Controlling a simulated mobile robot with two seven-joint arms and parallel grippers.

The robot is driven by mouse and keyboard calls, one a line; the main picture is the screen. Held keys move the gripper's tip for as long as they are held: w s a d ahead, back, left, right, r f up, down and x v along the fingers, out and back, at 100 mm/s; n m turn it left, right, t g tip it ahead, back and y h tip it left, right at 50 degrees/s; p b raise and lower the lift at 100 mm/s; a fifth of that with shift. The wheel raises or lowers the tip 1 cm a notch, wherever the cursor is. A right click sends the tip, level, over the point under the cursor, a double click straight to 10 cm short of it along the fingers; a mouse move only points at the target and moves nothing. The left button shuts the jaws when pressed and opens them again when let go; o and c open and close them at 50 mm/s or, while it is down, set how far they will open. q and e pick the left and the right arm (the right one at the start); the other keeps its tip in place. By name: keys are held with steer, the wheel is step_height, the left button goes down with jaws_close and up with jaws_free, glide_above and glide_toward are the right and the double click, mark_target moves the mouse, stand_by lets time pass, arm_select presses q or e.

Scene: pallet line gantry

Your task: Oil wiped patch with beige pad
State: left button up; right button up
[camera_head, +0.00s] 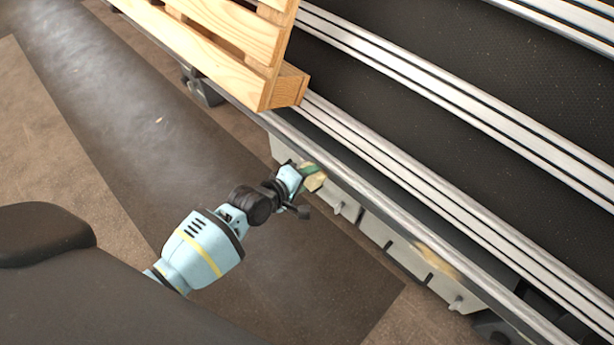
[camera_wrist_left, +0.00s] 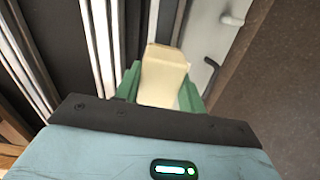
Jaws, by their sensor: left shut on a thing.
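My left gripper (camera_head: 309,170) is shut on the beige pad (camera_head: 315,183), beside the conveyor's near side rail. In the left wrist view the pale pad (camera_wrist_left: 163,75) stands up between the green fingers (camera_wrist_left: 160,95) and sticks out past them. I cannot tell whether the pad touches the conveyor. A yellowish patch (camera_head: 437,261) shows on the grey side panel, further right along the conveyor and apart from the pad. I cannot tell whether this is the wiped patch. My right gripper is not in view.
A wooden pallet (camera_head: 225,55) sits on the conveyor (camera_head: 400,110), up and left of my gripper. Knobs (camera_head: 456,303) stick out from the grey side panels.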

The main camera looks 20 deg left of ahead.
arm_select(q)
steer(key=shift+w+d+f+b, duration=0.2)
steer(key=shift+w+f+b, duration=0.15)
steer(key=shift+w, duration=0.15)
steer(key=shift+w, duration=0.3)
steer(key=shift+w+d+f+b, duration=0.15)
steer(key=shift+w+f+b, duration=0.05)
steer(key=shift+b, duration=0.15)
steer(key=shift+w+a, duration=0.2)
steer(key=shift+a, duration=0.35)
steer(key=shift+w+a, duration=0.15)
steer(key=shift+a, duration=0.4)
steer(key=shift+w+a+r, duration=0.1)
steer(key=shift+a, duration=0.35)
steer(key=shift+b, duration=0.3)
steer(key=shift+w+a+b, duration=0.25)
steer(key=shift+a, duration=0.3)
steer(key=shift+w+a+b, duration=0.25)
steer(key=shift+a, duration=0.3)
steer(key=shift+w+a, duration=0.15)
steer(key=shift+a, duration=0.2)
